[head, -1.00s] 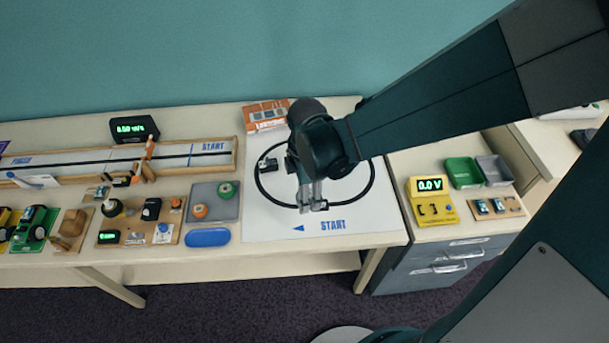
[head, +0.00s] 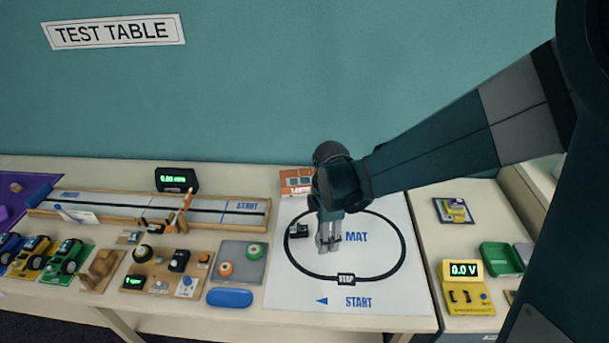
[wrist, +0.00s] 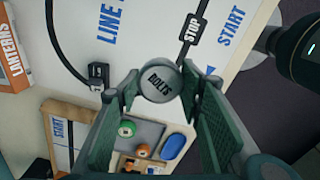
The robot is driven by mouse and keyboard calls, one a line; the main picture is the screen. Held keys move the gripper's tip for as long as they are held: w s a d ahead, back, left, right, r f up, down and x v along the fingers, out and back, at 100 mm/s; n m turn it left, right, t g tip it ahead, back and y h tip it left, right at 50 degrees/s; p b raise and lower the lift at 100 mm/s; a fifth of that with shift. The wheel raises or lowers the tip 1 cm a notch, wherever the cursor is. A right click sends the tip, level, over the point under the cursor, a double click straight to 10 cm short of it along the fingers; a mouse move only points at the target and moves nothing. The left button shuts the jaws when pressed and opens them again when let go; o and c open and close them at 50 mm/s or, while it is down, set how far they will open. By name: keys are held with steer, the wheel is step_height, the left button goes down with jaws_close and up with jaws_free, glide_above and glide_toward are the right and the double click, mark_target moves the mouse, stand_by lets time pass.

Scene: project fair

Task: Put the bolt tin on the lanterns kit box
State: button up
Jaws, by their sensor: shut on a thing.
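In the head view my gripper (head: 328,246) hangs over the white line mat, inside the black loop, and the tin is hard to make out between the fingers. The lanterns kit box (head: 296,181) is orange-brown and lies at the back edge of the mat, behind my gripper and partly hidden by my arm. It also shows at the left edge of the wrist view (wrist: 14,45).
A small black device (head: 298,231) sits on the loop's left side. A grey tray (head: 241,262) with round coloured items and a blue case (head: 229,297) lie left of the mat (head: 385,312). A yellow meter (head: 467,288) stands to the right. The mat's front is clear.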

steer(key=w+a+r+n+p, duration=0.1)
steer(key=w+a+r, duration=0.15)
steer(key=w, duration=0.75)
steer(key=w+a+r+n+p, duration=0.1)
steer(key=w+a+n+p, duration=0.15)
steer(key=w, duration=0.75)
steer(key=n+p, duration=0.2)
glide_above(303, 176)
steer(key=shift+s+d+r, duration=0.1)
steer(key=shift+r, duration=0.15)
steer(key=shift+f, duration=0.1)
steer(key=shift+f+b, duration=0.35)
steer(key=shift+f, duration=2.7)
steer(key=shift+f, duration=1.85)
steer(key=shift+f+b, duration=0.2)
steer(key=shift+b, duration=0.15)
steer(key=o, duration=0.9)
